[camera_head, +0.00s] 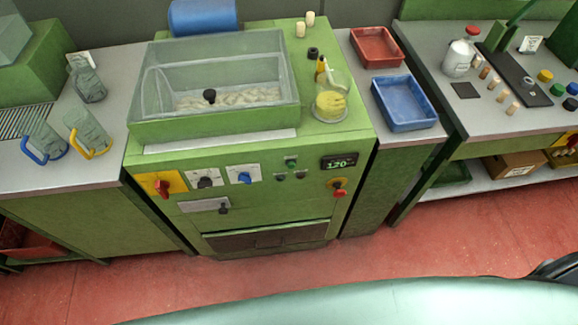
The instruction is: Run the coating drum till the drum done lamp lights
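The coating drum (215,135) is a green machine in the middle. A clear cover (222,62) with a black knob (210,96) lies over many pale stoppers (240,98); it looks shut. The front panel holds a red switch (162,187) on a yellow plate, a black dial (205,182), a blue-handled dial (244,177), a green button (291,163) and small dark indicators (281,177). I cannot tell which is the drum done lamp, and none looks clearly lit. The display (340,162) appears to read 120. A red stop button (339,184) sits below it. Neither gripper is in view.
A beaker of yellow liquid (330,102) stands on the machine's right top. Red (376,48) and blue (404,102) trays lie on the right counter. Red floor in front is clear.

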